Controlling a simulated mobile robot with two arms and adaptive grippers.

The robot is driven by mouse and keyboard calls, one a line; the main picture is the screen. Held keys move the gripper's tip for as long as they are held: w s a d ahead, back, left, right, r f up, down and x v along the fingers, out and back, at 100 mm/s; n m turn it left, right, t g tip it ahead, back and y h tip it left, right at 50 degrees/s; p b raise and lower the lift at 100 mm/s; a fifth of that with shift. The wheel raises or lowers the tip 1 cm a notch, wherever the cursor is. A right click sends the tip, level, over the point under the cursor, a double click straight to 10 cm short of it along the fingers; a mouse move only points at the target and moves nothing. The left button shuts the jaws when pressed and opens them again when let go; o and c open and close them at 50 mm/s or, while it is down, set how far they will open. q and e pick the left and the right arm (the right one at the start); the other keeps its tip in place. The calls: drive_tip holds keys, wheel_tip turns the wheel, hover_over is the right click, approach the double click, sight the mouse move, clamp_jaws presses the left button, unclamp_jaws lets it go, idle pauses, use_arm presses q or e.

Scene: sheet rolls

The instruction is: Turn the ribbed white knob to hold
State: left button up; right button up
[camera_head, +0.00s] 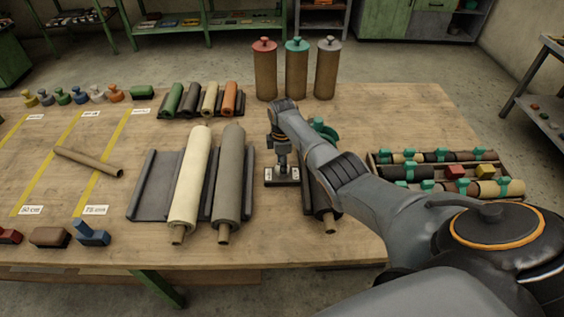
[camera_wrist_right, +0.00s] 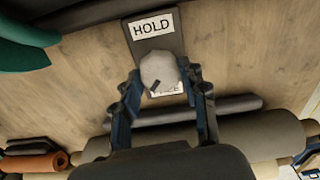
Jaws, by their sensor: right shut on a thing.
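The white knob (camera_wrist_right: 158,70) is on a dark base plate (camera_wrist_right: 184,46) with a HOLD label (camera_wrist_right: 153,24) at one end. A second label (camera_wrist_right: 168,88) at the other end is partly covered and hard to read. A dark mark on the knob points to the lower left, away from HOLD. My right gripper (camera_wrist_right: 162,76) is shut on the knob, one finger on each side. In the head view my right gripper (camera_head: 282,153) points down over the plate (camera_head: 281,181) and hides the knob. My left gripper is not in view.
A white roll (camera_head: 190,180) and a grey roll (camera_head: 230,175) lie in a cradle left of the plate. Another roll (camera_head: 328,217) lies right of it, partly under my arm. Three upright canisters (camera_head: 296,70) stand behind. A tray (camera_head: 448,175) of small rolls sits right.

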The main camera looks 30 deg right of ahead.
drive_tip(key=m+p, duration=0.1)
drive_tip(key=m, duration=0.5)
drive_tip(key=m+p, duration=0.1)
drive_tip(key=m, duration=0.6)
drive_tip(key=shift+m, duration=0.4)
drive_tip(key=m, duration=0.3)
drive_tip(key=shift+m+p, duration=0.3)
drive_tip(key=shift+p, duration=0.05)
drive_tip(key=m, duration=0.7)
drive_tip(key=shift+m, duration=1.9)
